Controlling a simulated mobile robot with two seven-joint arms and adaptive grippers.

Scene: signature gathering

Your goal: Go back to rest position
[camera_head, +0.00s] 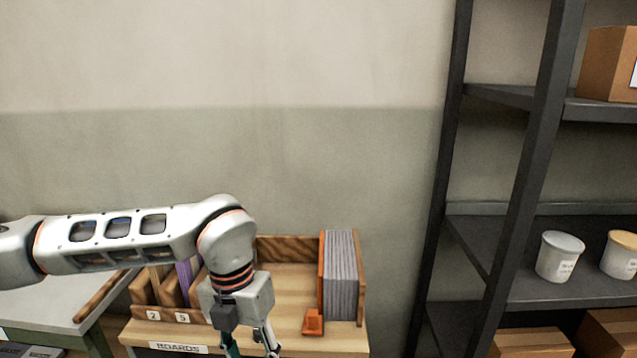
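My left arm reaches in from the left and bends down over a wooden boards rack. My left gripper (249,345) points downward at the bottom edge of the picture, in front of the rack. Its two finger linkages show, but the fingertips are cut off by the frame edge, so I cannot tell whether it is open, shut or holding anything. My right arm and gripper are not in view.
The wooden rack (287,283) has numbered slots, a "BOARDS" label, grey boards (341,276) and an orange bookend (313,321). A grey table (52,306) stands at left. A dark shelf (530,292) at right holds tubs (559,257) and cartons (607,64).

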